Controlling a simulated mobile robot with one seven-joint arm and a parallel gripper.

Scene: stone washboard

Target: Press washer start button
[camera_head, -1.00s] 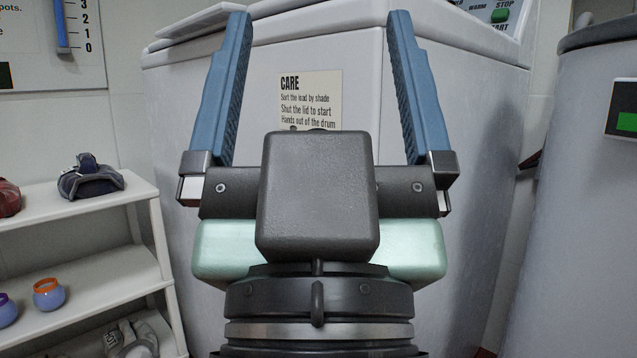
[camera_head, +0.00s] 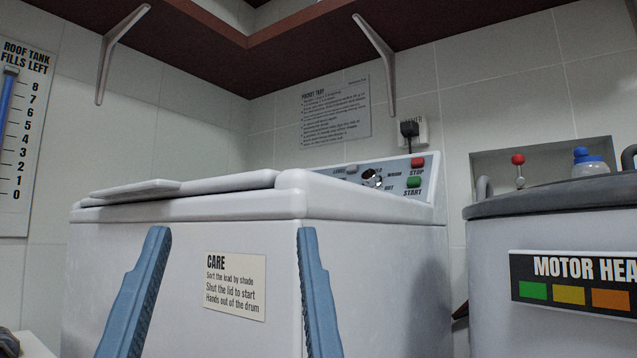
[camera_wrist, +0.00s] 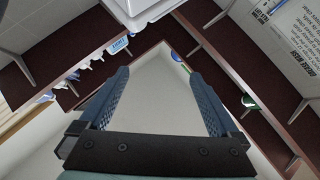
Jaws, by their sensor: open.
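The white washer (camera_head: 250,240) stands ahead with its lid (camera_head: 185,188) on top; the lid looks shut or nearly shut. Its control panel at the back right carries a green button (camera_head: 414,182) labelled START, below a red STOP button (camera_head: 418,162). A dial (camera_head: 371,177) sits left of them. My gripper (camera_head: 232,235) is open and empty, its two blue fingers pointing up in front of the washer's front face, below and left of the START button and apart from it. In the wrist view my gripper (camera_wrist: 162,75) is also open, with nothing between the fingers.
A grey tub (camera_head: 560,215) with a motor heat gauge stands close at the right. A dark red shelf (camera_head: 200,45) on brackets runs above the washer. A plug and cord (camera_head: 409,130) are behind the panel. The space above the lid is clear.

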